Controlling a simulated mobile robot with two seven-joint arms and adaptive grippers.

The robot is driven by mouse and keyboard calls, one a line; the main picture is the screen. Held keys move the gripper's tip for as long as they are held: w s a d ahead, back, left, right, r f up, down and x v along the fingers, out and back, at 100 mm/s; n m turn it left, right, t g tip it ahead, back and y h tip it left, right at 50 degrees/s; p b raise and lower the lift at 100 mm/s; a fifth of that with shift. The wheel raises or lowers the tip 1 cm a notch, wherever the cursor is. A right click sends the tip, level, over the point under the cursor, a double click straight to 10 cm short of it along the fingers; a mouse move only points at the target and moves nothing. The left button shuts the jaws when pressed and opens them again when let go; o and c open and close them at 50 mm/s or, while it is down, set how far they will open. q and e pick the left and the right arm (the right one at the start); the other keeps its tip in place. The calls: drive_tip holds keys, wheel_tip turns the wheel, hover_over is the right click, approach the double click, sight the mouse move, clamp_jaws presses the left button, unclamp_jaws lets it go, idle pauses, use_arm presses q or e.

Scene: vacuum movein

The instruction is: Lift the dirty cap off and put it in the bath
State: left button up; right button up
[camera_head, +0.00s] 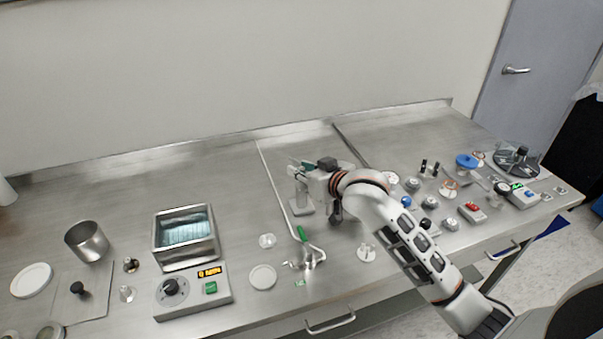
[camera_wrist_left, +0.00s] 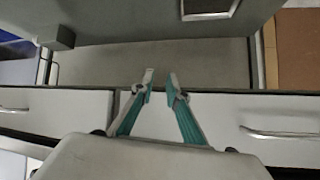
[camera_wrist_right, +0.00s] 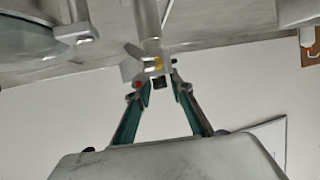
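The bath (camera_head: 160,243) is an open square metal tank with blue-green liquid, at the left of the bench in the head view. My right gripper (camera_head: 297,170) is beyond the bench's middle, close to a pale upright post on a base (camera_head: 302,208). In the right wrist view, a small dark piece (camera_wrist_right: 158,84) sits between the fingertips of that gripper (camera_wrist_right: 159,78), under a metal fitting with red and yellow spots. I cannot tell whether the fingers touch it, nor whether it is the dirty cap. My left gripper (camera_wrist_left: 160,78) is empty with a gap between its fingertips, over the bench front.
A control box (camera_head: 192,290) stands in front of the bath. A metal beaker (camera_head: 87,241) is on its left. Several small parts and a blue disc (camera_head: 467,160) crowd the right side.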

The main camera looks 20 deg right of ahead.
sight(302, 169)
clamp_jaws()
drive_tip(key=shift+r, duration=0.15)
wheel_tip(302, 169, up, 23)
idle(1.1)
